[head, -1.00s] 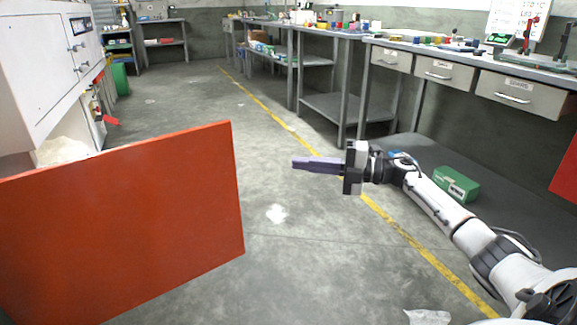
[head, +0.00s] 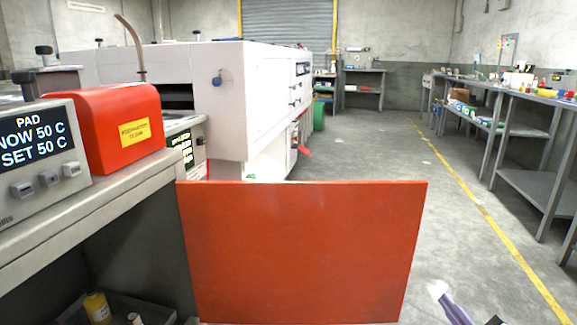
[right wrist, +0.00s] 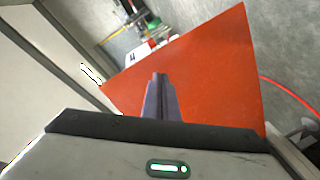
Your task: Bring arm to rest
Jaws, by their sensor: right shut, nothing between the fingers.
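My right gripper (head: 455,310) shows only at the bottom right edge of the head view, its purple-grey fingers pointing up and to the left beside the orange-red panel (head: 303,250). In the right wrist view the fingers (right wrist: 160,82) are together with nothing between them, and the panel (right wrist: 215,65) shows behind them. The rest of the right arm is out of the head view. My left gripper is in neither view.
The panel stands upright across the middle front. At left a counter (head: 95,207) holds a control box (head: 45,160) and a red housing (head: 118,128). A white machine (head: 235,95) stands behind. Open floor (head: 400,155) runs right of it, with workbenches (head: 535,185) along the right.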

